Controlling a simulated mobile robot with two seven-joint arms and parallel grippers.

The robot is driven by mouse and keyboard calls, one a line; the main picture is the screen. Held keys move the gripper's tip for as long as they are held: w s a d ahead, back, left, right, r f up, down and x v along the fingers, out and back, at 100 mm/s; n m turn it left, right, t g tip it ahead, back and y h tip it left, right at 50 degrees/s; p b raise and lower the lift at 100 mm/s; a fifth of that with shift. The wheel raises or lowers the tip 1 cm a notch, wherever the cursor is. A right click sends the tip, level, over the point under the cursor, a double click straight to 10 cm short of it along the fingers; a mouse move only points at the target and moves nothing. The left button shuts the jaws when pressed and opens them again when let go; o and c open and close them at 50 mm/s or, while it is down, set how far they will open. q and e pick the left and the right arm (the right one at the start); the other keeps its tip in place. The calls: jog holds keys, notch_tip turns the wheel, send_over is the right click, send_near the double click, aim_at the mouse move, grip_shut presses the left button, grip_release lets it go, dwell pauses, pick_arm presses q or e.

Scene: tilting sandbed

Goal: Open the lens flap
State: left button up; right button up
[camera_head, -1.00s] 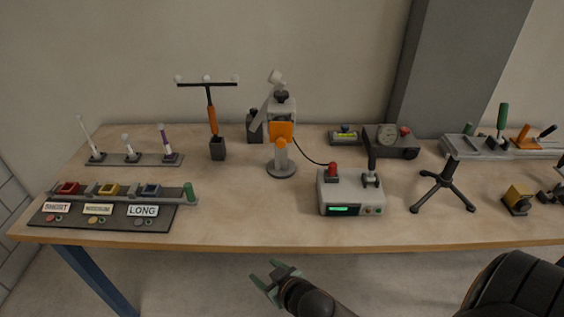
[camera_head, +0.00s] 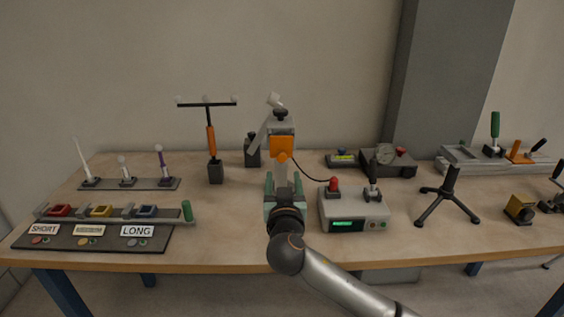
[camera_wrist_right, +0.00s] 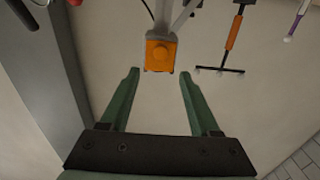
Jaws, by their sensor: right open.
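The orange lens flap (camera_head: 282,147) is on the front of a grey scanner-like head on a stand in the middle of the table. It looks shut, with a small orange knob at its lower edge. My right gripper (camera_head: 284,181) is open and empty, in front of the stand and below the flap in the head view, hiding the stand's base. In the right wrist view the flap (camera_wrist_right: 160,54) lies just beyond and between the two green fingertips (camera_wrist_right: 160,74), apart from them. My left gripper is not in view.
A grey box with a red button (camera_head: 352,209) stands right of my gripper, joined by a black cable. An orange-handled T-shaped tool (camera_head: 211,140) stands in a holder to the left. A small tripod (camera_head: 448,197) is at the right. The table's left front holds labelled trays.

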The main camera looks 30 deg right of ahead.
aim_at(282, 158)
jog(key=x, duration=0.9)
jog(key=shift+w, duration=0.3)
jog(key=shift+c, duration=0.2)
jog(key=shift+f, duration=0.1)
grip_shut()
dwell(0.7)
